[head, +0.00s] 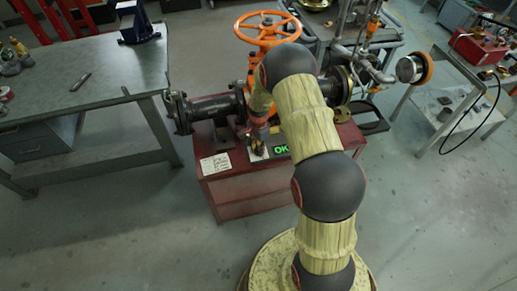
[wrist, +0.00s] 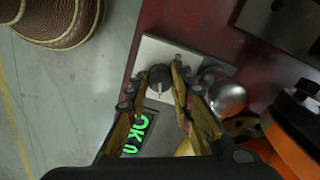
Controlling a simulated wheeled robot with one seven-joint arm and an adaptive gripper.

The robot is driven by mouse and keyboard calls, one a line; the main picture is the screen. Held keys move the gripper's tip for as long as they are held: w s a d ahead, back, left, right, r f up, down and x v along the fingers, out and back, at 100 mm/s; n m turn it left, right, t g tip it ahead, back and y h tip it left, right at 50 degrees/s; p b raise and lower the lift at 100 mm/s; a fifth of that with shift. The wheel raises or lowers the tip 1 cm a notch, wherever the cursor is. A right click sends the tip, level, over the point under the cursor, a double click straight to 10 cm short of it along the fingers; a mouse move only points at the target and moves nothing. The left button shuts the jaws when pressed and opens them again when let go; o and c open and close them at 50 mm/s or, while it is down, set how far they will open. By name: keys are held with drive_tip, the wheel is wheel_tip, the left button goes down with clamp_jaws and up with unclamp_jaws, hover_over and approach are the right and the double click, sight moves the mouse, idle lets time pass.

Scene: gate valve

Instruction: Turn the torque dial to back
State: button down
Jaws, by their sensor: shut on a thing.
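The torque dial (wrist: 159,75) is a small dark round knob with a pale pointer line. It sits on a light plate (wrist: 205,60) on the red base. In the wrist view, its pointer line points toward the bottom of the picture. My gripper (wrist: 157,80) has its two fingers on either side of the knob and is shut on it. In the head view, my gripper (head: 259,143) reaches down to the panel on the red base, and the dial itself is too small and covered to make out. A green "OK" display (wrist: 140,130) glows beside the dial.
A rounded metal knob (wrist: 224,92) stands close to the right finger. The orange handwheel (head: 267,28) and dark flanged pipe (head: 210,107) rise above the red base (head: 235,190). A workbench (head: 80,85) stands left. The floor in front is clear.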

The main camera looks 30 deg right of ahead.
drive_tip(key=c, duration=1.5)
unclamp_jaws()
drive_tip(key=shift+c, duration=0.2)
wheel_tip(320, 180, up, 12)
